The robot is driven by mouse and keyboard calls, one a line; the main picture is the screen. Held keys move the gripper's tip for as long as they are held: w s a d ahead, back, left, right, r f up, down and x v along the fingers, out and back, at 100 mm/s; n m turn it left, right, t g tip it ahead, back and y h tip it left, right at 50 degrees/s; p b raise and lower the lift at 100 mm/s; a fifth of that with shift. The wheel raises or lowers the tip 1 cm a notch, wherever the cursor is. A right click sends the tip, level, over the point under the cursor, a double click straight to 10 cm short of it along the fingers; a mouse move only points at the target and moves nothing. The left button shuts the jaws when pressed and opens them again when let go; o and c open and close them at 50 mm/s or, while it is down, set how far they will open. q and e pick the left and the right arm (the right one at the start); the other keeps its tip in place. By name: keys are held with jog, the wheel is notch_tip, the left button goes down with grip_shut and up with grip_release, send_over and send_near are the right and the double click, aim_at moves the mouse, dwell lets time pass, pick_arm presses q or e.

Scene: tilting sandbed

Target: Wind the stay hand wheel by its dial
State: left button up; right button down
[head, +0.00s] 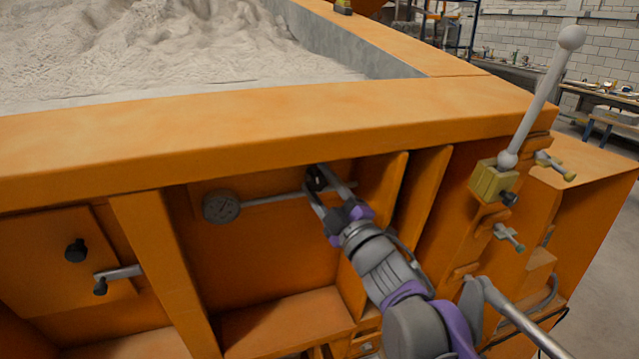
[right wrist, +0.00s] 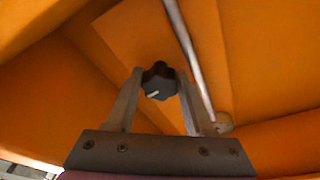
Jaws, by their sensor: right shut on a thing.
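The stay hand wheel is a small black lobed knob (head: 317,179) in the recess under the sandbed's front rim. In the right wrist view the knob (right wrist: 158,80) shows a short white mark on its face. My right gripper (head: 323,186) is shut on the knob, one finger on each side; its fingers (right wrist: 160,88) show in the right wrist view too. The dial (head: 221,206) is a round grey gauge left of the knob, in plain sight, but its reading is too small to tell. A thin grey rod (head: 272,199) runs between dial and knob. My left gripper is not in view.
The orange rim (head: 250,120) overhangs the recess, and upright ribs (head: 385,200) stand close to the right of my gripper. A lever with a ball top (head: 540,95) rises at the right corner. A panel with a black knob (head: 76,250) is at the left.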

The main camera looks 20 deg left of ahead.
jog(key=shift+m+t, duration=0.5)
jog(key=shift+m, duration=1.4)
jog(key=c, duration=0.6)
grip_release()
jog(key=shift+o, duration=0.2)
jog(key=shift+s+d+f, duration=0.25)
jog(key=shift+s, duration=0.05)
jog(key=b+v, duration=0.1)
jog(key=v, duration=0.9)
